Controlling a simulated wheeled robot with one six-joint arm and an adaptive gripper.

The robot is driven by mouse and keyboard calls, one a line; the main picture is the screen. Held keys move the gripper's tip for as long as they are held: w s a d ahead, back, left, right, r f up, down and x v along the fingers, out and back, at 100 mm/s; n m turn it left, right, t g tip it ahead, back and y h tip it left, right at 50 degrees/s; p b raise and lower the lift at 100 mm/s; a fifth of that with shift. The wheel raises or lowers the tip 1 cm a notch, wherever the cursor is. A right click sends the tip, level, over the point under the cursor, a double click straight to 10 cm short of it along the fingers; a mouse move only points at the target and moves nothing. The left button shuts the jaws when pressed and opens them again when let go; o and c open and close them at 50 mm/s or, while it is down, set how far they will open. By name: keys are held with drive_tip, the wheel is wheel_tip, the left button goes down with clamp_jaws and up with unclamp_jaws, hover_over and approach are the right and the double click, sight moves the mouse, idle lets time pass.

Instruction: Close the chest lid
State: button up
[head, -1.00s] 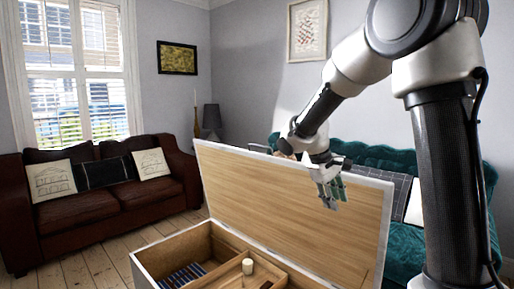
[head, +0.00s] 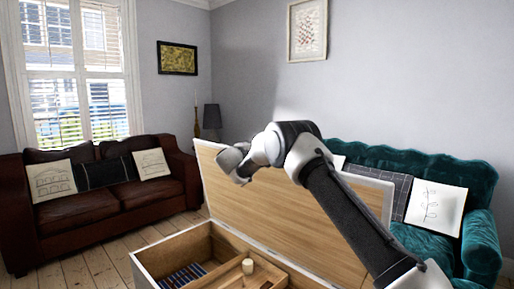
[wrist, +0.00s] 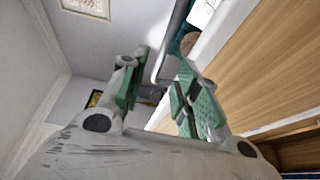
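The chest (head: 165,251) stands open on the floor in the head view. Its lid (head: 250,200) is raised and leans back, with its wooden inner side facing me. In the head view my arm crosses in front of the lid, its wrist end close to the lid's upper edge; the fingers cannot be made out there. In the wrist view my gripper (wrist: 162,62) has its green-padded fingers apart with nothing held between them. The lid's wooden face (wrist: 265,65) and pale edge lie to the right of the fingers. Contact with the lid cannot be told.
Inside the chest are a small white cylinder (head: 248,266) and a blue striped item (head: 182,276) in compartments. A teal sofa (head: 480,240) stands behind the lid, at the right. A brown leather sofa (head: 100,215) is at the left. Floorboards (head: 85,268) are clear left of the chest.

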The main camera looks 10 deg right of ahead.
drive_tip(key=x, duration=0.7)
drive_tip(key=shift+s, duration=0.1)
clamp_jaws()
drive_tip(key=shift+f, duration=0.1)
